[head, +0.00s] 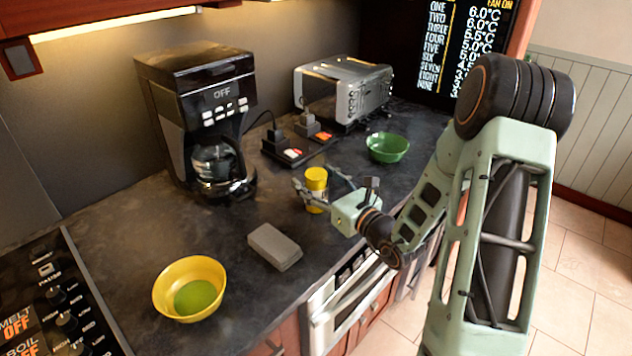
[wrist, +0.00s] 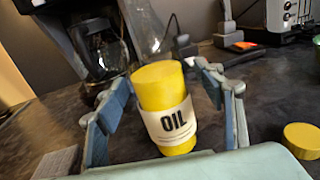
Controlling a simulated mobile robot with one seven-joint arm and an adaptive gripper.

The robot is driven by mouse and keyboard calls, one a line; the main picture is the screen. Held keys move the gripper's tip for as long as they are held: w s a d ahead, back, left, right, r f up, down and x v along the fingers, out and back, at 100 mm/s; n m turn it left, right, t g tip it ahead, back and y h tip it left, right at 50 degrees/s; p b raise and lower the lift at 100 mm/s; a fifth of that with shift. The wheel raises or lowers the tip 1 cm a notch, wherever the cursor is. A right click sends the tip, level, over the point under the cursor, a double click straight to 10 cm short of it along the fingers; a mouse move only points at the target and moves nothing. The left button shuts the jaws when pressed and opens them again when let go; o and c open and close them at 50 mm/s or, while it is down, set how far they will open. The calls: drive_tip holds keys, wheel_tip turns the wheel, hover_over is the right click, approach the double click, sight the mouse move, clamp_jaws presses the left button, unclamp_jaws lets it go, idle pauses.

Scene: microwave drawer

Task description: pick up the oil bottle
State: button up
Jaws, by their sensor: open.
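The oil bottle (head: 316,183) is a yellow cylinder with a white label, standing on the dark counter right of the coffee maker. In the wrist view the oil bottle (wrist: 165,95) shows its "OIL" label and stands between the two fingers. My gripper (head: 322,188) is open around it, with a finger on either side. The bottle's base is partly hidden by the gripper body.
The coffee maker (head: 200,110) stands behind left, the toaster oven (head: 345,92) behind. A green bowl (head: 388,148) is to the right, a grey block (head: 274,246) and yellow bowl (head: 168,290) at front left. A yellow round object (wrist: 302,138) lies right in the wrist view.

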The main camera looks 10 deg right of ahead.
drive_tip(key=c, duration=1.5)
drive_tip(key=shift+r, duration=0.1)
drive_tip(key=shift+r, duration=0.1)
